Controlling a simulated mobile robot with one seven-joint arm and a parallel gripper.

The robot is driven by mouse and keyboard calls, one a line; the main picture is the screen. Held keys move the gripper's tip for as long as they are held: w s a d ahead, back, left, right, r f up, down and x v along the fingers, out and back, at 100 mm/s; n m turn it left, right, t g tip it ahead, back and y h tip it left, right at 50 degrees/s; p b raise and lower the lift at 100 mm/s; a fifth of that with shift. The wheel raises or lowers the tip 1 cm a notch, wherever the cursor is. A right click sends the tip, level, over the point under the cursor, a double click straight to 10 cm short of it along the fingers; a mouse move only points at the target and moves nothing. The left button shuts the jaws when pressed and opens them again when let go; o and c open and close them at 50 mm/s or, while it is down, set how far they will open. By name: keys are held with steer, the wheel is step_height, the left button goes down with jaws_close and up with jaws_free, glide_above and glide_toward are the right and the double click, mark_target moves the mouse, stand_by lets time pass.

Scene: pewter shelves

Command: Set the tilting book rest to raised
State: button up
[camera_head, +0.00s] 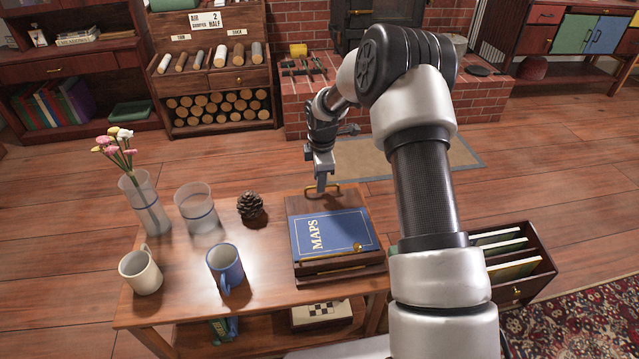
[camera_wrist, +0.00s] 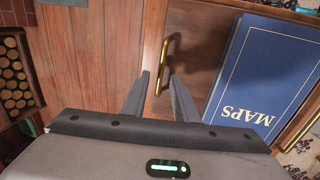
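The book rest (camera_head: 300,212) is a dark wooden box with a hinged-looking top on the table, lying low and nearly flat. A blue book marked MAPS (camera_head: 335,235) lies on it; the book also shows in the wrist view (camera_wrist: 265,75). A brass handle (camera_wrist: 168,52) sits at the rest's far edge, and it shows in the head view (camera_head: 336,188). My gripper (camera_head: 322,186) is over this far edge, pointing down. In the wrist view its fingers (camera_wrist: 162,76) are open, with the handle's near end between them in the picture. I cannot tell any contact.
A pine cone (camera_head: 250,206), two glass vases, a white mug (camera_head: 140,270) and a blue mug (camera_head: 225,268) stand on the table (camera_head: 180,295), left of the rest. An open crate with files (camera_head: 520,290) is at the right.

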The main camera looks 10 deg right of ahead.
steer(key=shift+f, duration=0.4)
jaws_close()
stand_by(1.2)
